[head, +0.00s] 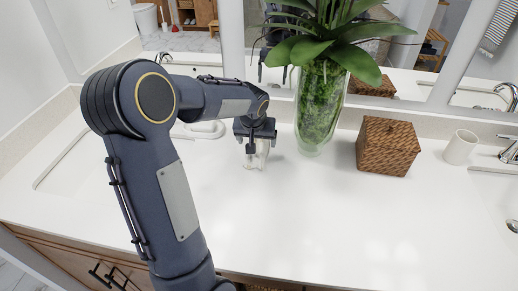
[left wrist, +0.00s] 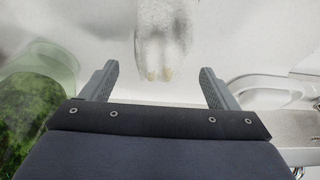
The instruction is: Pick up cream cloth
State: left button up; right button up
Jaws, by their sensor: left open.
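A whitish, soft-looking bundle, which appears to be the cream cloth (left wrist: 165,38), shows at the top middle of the left wrist view, between the lines of the fingers and beyond their tips. In the head view a pale shape (head: 257,161) shows on the counter just under my left gripper (head: 256,146), partly hidden by it. I cannot tell the exact gap to the cloth. My right gripper is in neither view.
A glass vase (head: 322,112) with a green plant stands close right of my left gripper. A woven brown box (head: 387,146) and a white cup (head: 460,147) stand farther right. A white looped object (head: 206,130) lies left of the gripper. The front white counter (head: 320,215) is clear.

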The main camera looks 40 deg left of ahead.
pick_arm(q)
jog(key=x, duration=0.3)
jog(key=shift+a+f, duration=0.1)
jog(key=shift+f, duration=0.15)
jog(key=c, duration=1.1)
jog(key=shift+c, duration=0.2)
jog(key=shift+r, duration=0.15)
jog(key=shift+r, duration=0.65)
jog(key=v, duration=0.5)
jog(key=s+v, duration=0.1)
jog(key=v, duration=0.2)
jog(key=shift+s+d+f, duration=0.1)
jog(key=shift+d+f, duration=0.15)
jog(key=shift+d, duration=0.05)
jog(key=s+d+r+b, duration=0.1)
jog(key=s+d+r, duration=0.3)
jog(key=s, duration=0.4)
jog(key=shift+s+d+r+b, duration=0.25)
jog(key=shift+d+r+b, duration=0.05)
jog(key=shift+d+b, duration=0.1)
